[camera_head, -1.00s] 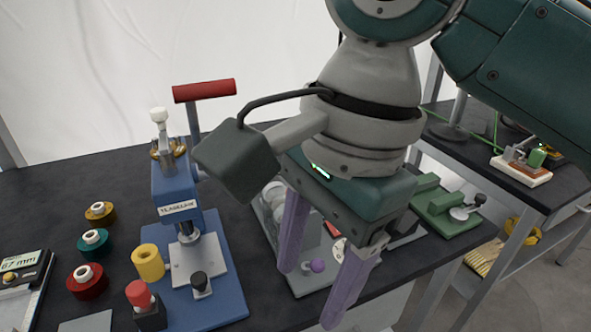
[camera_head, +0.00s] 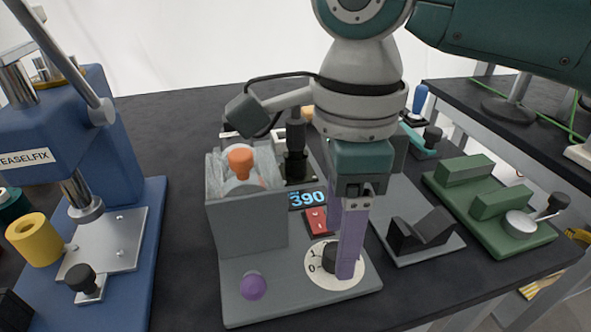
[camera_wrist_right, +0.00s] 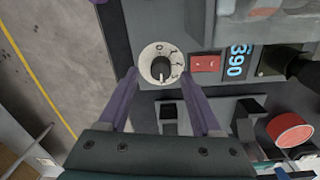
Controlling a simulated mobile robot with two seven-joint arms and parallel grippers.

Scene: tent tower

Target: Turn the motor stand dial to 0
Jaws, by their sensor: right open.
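The grey motor stand (camera_head: 247,225) stands in the middle of the bench, with a lit display (camera_head: 307,199) reading 390 and a red switch (camera_head: 315,221). Its dial (camera_head: 322,278) is a white disc with numbers and a black knob (camera_head: 335,266). In the right wrist view the dial (camera_wrist_right: 147,51) lies between and just beyond the fingertips; the 0 is at the disc's top and a light mark shows at the knob's lower edge. My right gripper (camera_head: 342,255) is open and points down at the dial, its purple finger partly hiding the knob. Contact cannot be told. My left gripper is out of view.
A purple knob (camera_head: 253,286) is at the stand's front left. A blue press (camera_head: 120,140) stands to the left with a yellow spool (camera_head: 33,240). A black V-block (camera_head: 420,232) and a green fixture (camera_head: 490,205) are to the right. The bench's front edge is close.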

